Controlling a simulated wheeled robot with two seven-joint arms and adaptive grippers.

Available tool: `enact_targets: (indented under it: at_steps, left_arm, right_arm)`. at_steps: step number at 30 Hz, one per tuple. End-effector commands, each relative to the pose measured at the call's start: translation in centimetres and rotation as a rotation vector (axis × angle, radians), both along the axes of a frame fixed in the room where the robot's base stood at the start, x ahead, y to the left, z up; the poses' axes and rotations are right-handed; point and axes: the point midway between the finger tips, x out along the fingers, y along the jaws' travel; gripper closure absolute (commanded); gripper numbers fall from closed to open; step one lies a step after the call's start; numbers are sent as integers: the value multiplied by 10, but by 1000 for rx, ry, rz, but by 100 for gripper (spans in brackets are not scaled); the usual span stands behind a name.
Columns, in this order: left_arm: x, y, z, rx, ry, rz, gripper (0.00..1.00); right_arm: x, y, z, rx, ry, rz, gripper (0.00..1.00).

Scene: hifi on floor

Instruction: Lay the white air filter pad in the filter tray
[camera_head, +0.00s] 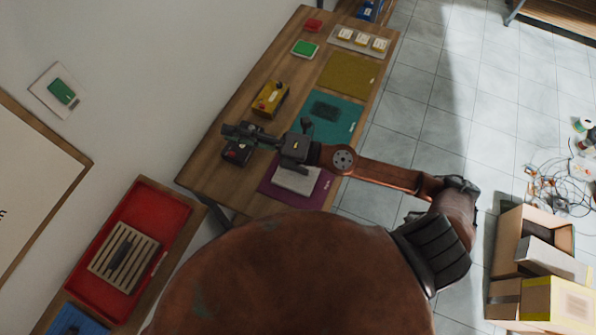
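A flat white pad (297,180), which looks like the air filter pad, lies on a purple mat (321,191) at the near end of the wooden table. My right gripper (240,133) reaches in from the right over the table, pointing left, just beyond the pad and apart from it in the picture. Its fingers are dark and small against a black device, so their opening is unclear. I cannot identify the filter tray with certainty; a red tray (95,283) at lower left holds a beige slatted piece (125,258) with a dark object on it. My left gripper is not in view.
The table (225,178) also holds a black device with red (236,153), a yellow box (270,98), a teal mat (345,129) with a dark mesh, and an olive mat (349,73). Cardboard boxes (508,241) and tangled cables (560,185) lie on the floor at right.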

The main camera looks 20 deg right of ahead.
Motion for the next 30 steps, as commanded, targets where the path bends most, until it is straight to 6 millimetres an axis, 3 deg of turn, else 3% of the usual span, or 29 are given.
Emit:
enact_targets:
  at_steps: [2,5,8,9,12,15,19,22,30]
  left_arm:
    - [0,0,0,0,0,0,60]
    - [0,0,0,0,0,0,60]
    - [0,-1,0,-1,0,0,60]
    - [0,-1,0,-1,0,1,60]
    - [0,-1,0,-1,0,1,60]
    - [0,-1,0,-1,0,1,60]
    - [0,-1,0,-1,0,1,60]
    - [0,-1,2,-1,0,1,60]
    - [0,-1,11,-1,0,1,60]
  right_arm:
    - [-23,22,-37,-237,-87,139,68]
    - [-45,21,-99,-547,-161,286,68]
    - [-50,-13,-164,-866,-197,394,68]
    - [-49,-34,-186,-987,-200,425,68]
    - [-38,-93,-226,-1256,-189,471,68]
    - [-28,-144,-246,-1447,-163,487,68]
    - [-20,-183,-255,-1580,-135,490,68]
    - [-17,-193,-261,-1616,-124,490,68]
    - [-7,-186,-285,-1618,-123,492,68]
